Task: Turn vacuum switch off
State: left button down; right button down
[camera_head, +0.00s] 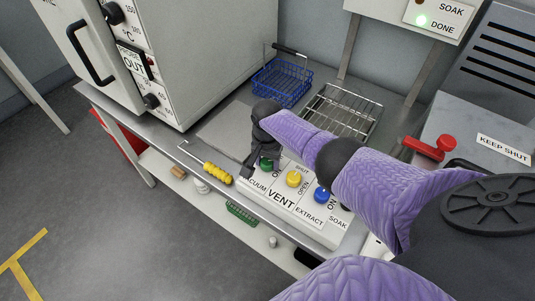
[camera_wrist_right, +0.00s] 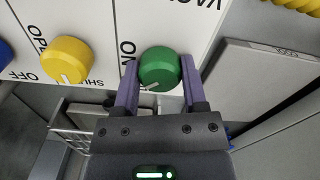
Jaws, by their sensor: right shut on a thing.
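The vacuum switch is a round green knob (camera_head: 266,164) at the left end of a white panel (camera_head: 283,206) lettered VACUUM, VENT, EXTRACT and SOAK. In the right wrist view the green knob (camera_wrist_right: 160,67) sits between the two purple fingers of my right gripper (camera_wrist_right: 160,84), which is shut on it. A white mark on the knob's near edge points down and slightly left in that view. The letters ON show left of the knob; its OFF label cannot be seen. In the head view my right gripper (camera_head: 259,160) partly covers the knob. My left gripper is not in view.
A yellow knob (camera_head: 294,179) and a blue knob (camera_head: 322,194) stand right of the green one. A yellow-handled hook tool (camera_head: 217,173) lies left of the panel. A blue basket (camera_head: 281,82), a wire rack (camera_head: 342,112) and a white oven (camera_head: 205,50) stand behind.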

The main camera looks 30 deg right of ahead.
jog(key=n, duration=0.2)
jog(key=shift+n, duration=0.4)
jog(key=n, duration=0.3)
jog(key=shift+p, duration=0.3)
jog(key=n, duration=0.3)
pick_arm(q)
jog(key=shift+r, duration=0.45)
pick_arm(e)
jog(key=shift+n, duration=0.6)
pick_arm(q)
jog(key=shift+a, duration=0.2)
